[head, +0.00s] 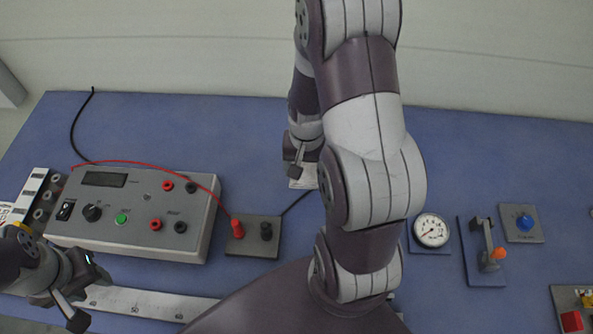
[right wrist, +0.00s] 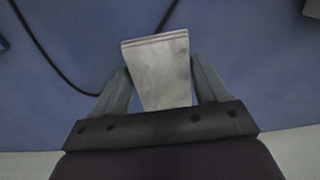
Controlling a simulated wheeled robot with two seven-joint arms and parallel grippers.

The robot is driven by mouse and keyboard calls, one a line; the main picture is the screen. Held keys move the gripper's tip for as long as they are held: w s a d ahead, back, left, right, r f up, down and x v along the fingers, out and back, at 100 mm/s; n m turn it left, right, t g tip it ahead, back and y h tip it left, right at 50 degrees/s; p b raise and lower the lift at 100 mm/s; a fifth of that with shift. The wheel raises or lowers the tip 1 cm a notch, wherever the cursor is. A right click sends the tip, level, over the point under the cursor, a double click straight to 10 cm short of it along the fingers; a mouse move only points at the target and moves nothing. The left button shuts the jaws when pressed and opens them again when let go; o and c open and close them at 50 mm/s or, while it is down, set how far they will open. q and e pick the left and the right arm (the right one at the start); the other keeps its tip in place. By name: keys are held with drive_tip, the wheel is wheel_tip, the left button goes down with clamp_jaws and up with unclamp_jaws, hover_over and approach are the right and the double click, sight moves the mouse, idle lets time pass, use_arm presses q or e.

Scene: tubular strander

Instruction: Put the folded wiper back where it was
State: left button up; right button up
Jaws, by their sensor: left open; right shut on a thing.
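The folded wiper (right wrist: 160,72) is a pale grey, flat folded cloth. In the right wrist view it sits between the two fingers of my right gripper (right wrist: 161,88), which is shut on it. In the head view my right gripper (head: 296,169) is over the back middle of the blue table, with a pale bit of the wiper (head: 304,180) showing below it. Whether the wiper touches the table I cannot tell. My left gripper (head: 86,294) is open and empty at the lower left, near a white ruler strip (head: 150,302).
A grey meter box (head: 140,215) with knobs and sockets stands at left on the blue table (head: 480,150). A small terminal block (head: 255,238) with red and black leads is beside it. A gauge (head: 431,231), a lever (head: 487,255) and a blue knob (head: 524,222) are at right.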

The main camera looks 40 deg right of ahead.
drive_tip(key=w, duration=0.1)
drive_tip(key=f, duration=0.1)
drive_tip(key=w+f, duration=0.1)
drive_tip(key=shift+w+a, duration=0.25)
drive_tip(key=shift+w, duration=0.1)
drive_tip(key=shift+f+p, duration=0.3)
drive_tip(key=shift+f, duration=1.6)
drive_tip(key=shift+f, duration=0.15)
drive_tip(key=o, duration=1)
